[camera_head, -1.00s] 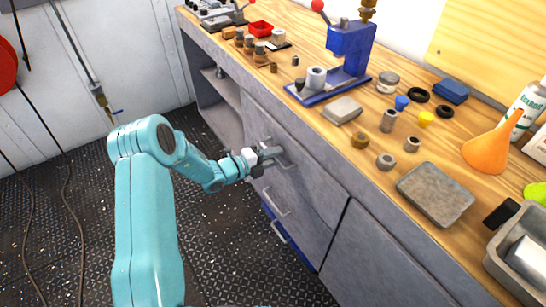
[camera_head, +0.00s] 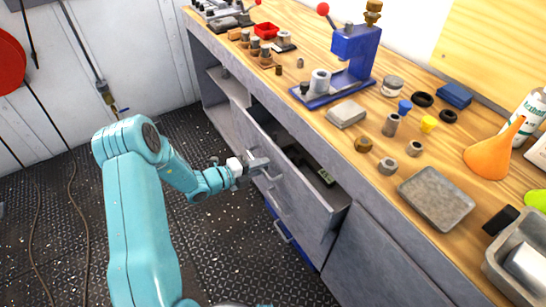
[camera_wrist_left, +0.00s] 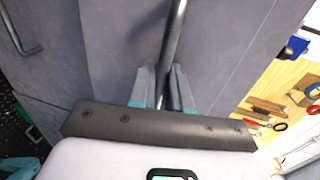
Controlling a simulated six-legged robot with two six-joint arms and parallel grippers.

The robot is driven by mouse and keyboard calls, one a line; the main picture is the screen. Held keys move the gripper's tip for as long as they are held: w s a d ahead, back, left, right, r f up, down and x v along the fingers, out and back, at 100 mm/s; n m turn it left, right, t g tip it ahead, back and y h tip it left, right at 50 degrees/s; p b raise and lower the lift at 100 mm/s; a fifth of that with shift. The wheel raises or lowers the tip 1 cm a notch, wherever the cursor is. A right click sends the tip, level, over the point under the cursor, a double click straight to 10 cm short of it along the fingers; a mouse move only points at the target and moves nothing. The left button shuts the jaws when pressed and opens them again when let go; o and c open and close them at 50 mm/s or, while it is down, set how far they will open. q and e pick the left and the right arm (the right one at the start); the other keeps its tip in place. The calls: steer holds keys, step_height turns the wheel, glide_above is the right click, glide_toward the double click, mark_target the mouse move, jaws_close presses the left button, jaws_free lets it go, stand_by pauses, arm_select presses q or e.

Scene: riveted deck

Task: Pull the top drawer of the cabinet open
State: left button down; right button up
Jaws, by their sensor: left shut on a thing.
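The grey cabinet (camera_head: 375,255) stands under the wooden worktop. Its top drawer (camera_head: 295,185) is partly pulled out, and a dark gap with some items inside shows behind its front. My left gripper (camera_head: 262,168) is shut on the top drawer's handle (camera_head: 272,172) in front of the drawer. In the left wrist view the two fingers (camera_wrist_left: 160,88) lie on both sides of the metal bar handle (camera_wrist_left: 177,35). My right gripper is not in view.
A lower handle (camera_head: 279,203) and a blue drawer edge (camera_head: 285,235) show below. The dark riveted deck (camera_head: 225,250) before the cabinet is clear.

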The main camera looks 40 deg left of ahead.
arm_select(q)
steer(key=f+p+v, duration=0.1)
steer(key=f+v, duration=0.1)
steer(key=v, duration=0.9)
steer(key=s+f+p+v, duration=0.1)
steer(key=f+p+v, duration=0.1)
steer(key=v, duration=0.9)
steer(key=shift+s+a+f+p, duration=0.15)
steer(key=shift+a+f+p, duration=0.1)
steer(key=shift+f+p, duration=0.05)
steer(key=c, duration=1.3)
jaws_free()
steer(key=shift+o, duration=0.2)
steer(key=v, duration=1.6)
steer(key=shift+s, duration=0.2)
steer(key=shift+a, duration=0.1)
